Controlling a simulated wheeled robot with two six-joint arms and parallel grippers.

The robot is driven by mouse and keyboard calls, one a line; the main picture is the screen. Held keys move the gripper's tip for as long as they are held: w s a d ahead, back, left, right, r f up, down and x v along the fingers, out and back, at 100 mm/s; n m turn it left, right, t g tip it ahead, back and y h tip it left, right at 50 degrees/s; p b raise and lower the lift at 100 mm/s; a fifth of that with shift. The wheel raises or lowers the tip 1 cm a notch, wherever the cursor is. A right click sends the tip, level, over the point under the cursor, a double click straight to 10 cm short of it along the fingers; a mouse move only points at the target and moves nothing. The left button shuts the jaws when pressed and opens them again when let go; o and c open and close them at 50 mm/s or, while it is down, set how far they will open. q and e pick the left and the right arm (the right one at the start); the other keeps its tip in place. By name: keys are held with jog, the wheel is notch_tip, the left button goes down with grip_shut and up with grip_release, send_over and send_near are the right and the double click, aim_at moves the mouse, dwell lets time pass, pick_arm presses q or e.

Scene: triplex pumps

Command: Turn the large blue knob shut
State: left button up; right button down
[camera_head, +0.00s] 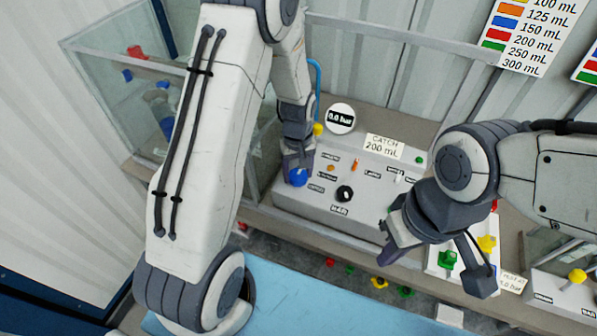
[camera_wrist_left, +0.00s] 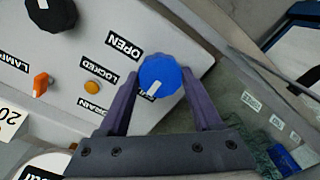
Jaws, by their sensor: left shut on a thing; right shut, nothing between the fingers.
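The large blue knob (camera_head: 297,177) is on the left front of the grey control box (camera_head: 330,205). It also shows in the left wrist view (camera_wrist_left: 160,76), with a white pointer mark on its face. My left gripper (camera_head: 297,160) has its purple fingers on either side of the knob and is shut on it. In the left wrist view, the mark points down and left, and the label OPEN stands up and left of the knob. Another label beside the knob is partly hidden. My right gripper (camera_head: 388,255) is shut and empty, in front of the box's right side.
A black knob (camera_head: 345,193), an orange switch (camera_head: 354,165) and a round 0.0 bar gauge (camera_head: 340,118) are near the blue knob. A glass tank (camera_head: 110,95) stands left. A blue surface (camera_head: 310,300) is in front.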

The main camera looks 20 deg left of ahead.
aim_at(298, 174)
pick_arm(q)
jog(key=shift+w+r, duration=0.1)
jog(key=o, duration=1.4)
notch_tip(298, 174, up, 10)
jog(key=shift+r+b, duration=0.2)
jog(key=shift+b, duration=0.8)
jog(key=s+d+r+m, duration=0.4)
jog(key=s+d+m, duration=0.2)
jog(key=s+d, duration=0.35)
jog(key=s+d+m, duration=0.1)
jog(key=s+m, duration=0.2)
jog(key=s, duration=0.1)
jog(key=s+d+r+m, duration=0.1)
jog(key=s+d+m, duration=0.1)
jog(key=s, duration=0.3)
jog(key=s+d+m+h+b, duration=0.1)
jog(key=s+d+m, duration=0.1)
jog(key=s, duration=0.3)
jog(key=shift+s+r+m, duration=0.15)
jog(key=shift+r+m, duration=0.05)
jog(key=shift+m, duration=0.6)
